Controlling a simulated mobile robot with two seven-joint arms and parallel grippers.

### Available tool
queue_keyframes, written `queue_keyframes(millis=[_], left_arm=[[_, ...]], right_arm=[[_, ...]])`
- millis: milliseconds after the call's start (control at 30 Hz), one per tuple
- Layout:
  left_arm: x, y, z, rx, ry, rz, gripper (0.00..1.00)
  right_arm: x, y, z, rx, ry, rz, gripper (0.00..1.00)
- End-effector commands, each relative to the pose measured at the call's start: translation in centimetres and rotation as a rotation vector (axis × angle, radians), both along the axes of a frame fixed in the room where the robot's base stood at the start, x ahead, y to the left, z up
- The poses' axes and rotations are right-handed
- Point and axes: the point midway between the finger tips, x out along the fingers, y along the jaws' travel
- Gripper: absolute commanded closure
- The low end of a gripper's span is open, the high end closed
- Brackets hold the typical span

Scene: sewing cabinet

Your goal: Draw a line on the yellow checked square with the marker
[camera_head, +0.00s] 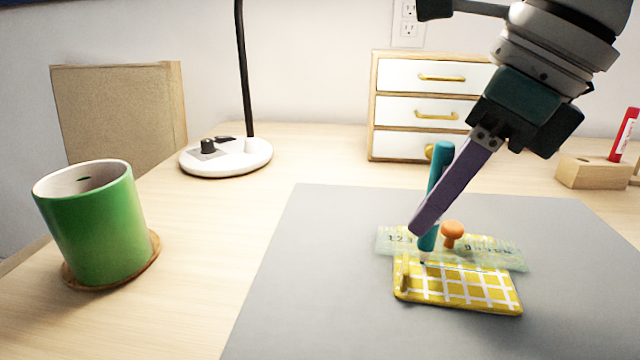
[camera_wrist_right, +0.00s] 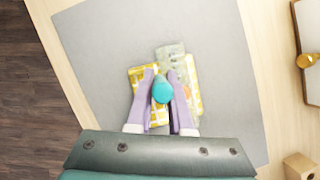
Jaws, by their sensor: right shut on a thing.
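The yellow checked square (camera_head: 465,291) lies on the grey mat (camera_head: 310,270), with a small raised tab at its left end. A clear greenish ruler (camera_head: 500,256) with an orange knob (camera_head: 452,230) lies across its far part. My right gripper (camera_head: 420,222) is shut on the teal marker (camera_head: 440,165), held nearly upright with its tip down. The tip is at the square's far left part, beside the ruler's near edge; I cannot tell if it touches. In the wrist view the marker (camera_wrist_right: 162,90) sits between the purple fingers, partly hiding the square (camera_wrist_right: 137,75). My left gripper is out of view.
A green cup (camera_head: 95,225) on a round coaster stands at the left. A lamp base (camera_head: 228,157) and a white drawer box (camera_head: 400,110) are at the back. A wooden block (camera_head: 590,172) with a red marker (camera_head: 624,135) stands at the right. The mat's left part is clear.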

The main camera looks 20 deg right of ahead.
Motion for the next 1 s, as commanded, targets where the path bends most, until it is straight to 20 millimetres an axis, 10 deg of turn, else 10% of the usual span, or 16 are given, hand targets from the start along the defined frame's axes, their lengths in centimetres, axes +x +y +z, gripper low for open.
queue_keyframes(millis=[1000], left_arm=[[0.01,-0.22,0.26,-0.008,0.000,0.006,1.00]], right_arm=[[0.34,0.48,0.52,0.000,0.000,0.000,1.00]])
